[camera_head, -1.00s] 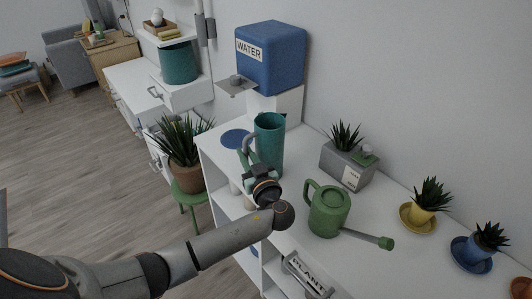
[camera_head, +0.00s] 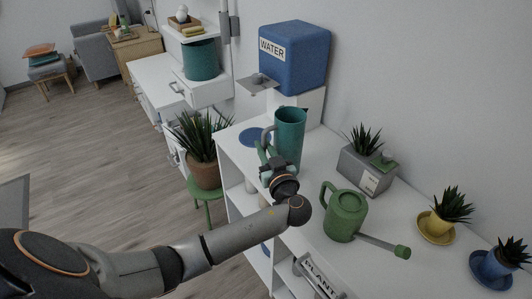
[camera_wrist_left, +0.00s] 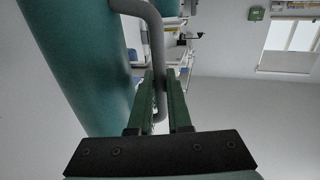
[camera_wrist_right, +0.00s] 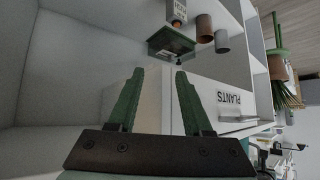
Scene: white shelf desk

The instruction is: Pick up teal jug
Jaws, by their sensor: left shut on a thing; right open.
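The teal jug (camera_head: 290,138) is a tall cylinder with a grey handle, upright at the left part of the white desk top in the head view. Whether its base touches the desk is hard to tell. My left gripper (camera_head: 265,150) is at the jug's handle side. In the left wrist view the fingers (camera_wrist_left: 160,100) are shut on the grey handle (camera_wrist_left: 156,50), with the teal body (camera_wrist_left: 85,65) beside them. My right gripper shows only in its own wrist view (camera_wrist_right: 153,85), open and empty, facing the desk's shelf space.
A blue water dispenser (camera_head: 295,60) stands behind the jug, near a blue disc (camera_head: 256,137). A green watering can (camera_head: 345,215), a grey planter box (camera_head: 368,170) and small yellow (camera_head: 437,228) and blue pots (camera_head: 497,265) stand to the right. A potted plant (camera_head: 203,165) is left of the desk.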

